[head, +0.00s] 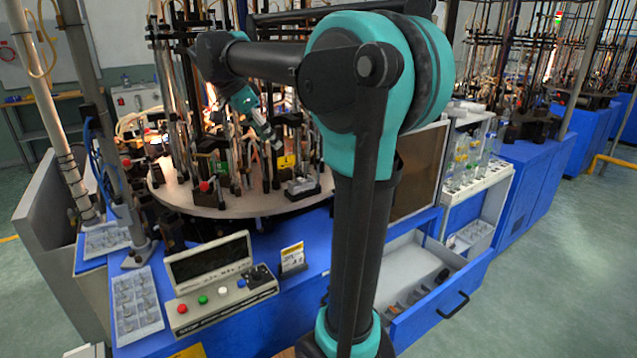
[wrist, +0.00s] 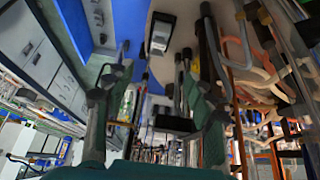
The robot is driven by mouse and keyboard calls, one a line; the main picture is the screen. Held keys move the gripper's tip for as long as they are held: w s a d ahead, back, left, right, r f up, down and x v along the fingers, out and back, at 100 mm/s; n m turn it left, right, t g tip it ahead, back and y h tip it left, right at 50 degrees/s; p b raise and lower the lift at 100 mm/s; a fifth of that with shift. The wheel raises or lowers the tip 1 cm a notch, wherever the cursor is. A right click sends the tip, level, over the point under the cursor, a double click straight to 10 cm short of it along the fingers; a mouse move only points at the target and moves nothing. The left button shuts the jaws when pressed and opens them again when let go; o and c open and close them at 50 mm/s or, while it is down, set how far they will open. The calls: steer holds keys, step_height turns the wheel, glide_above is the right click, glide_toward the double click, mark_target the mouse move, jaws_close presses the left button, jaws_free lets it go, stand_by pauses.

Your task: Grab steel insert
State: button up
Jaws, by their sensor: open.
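I cannot single out the steel insert with certainty. Small grey pieces sit in a white tray (head: 150,325) at the front left in the head view; they are too small to identify. A grey metal block (head: 302,186) stands on the round table. My gripper (head: 272,138) is above the round table among the upright rods, well away from the white tray. In the wrist view my gripper (wrist: 155,75) has its two fingers spread, with nothing clearly held between them. A pale block with a dark window (wrist: 160,34) shows beyond the fingertips.
The round table (head: 215,200) is crowded with rods, tubes and fixtures around my arm. A control box with buttons (head: 222,293) and a small yellow-and-white sign (head: 292,258) stand on the blue bench. An open drawer (head: 412,270) juts out at the right. A second tray (head: 103,241) lies farther left.

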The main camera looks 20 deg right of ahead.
mark_target(300, 180)
steer(key=x, duration=1.7)
steer(key=shift+d+f, duration=0.15)
steer(key=shift+d, duration=0.3)
jaws_close()
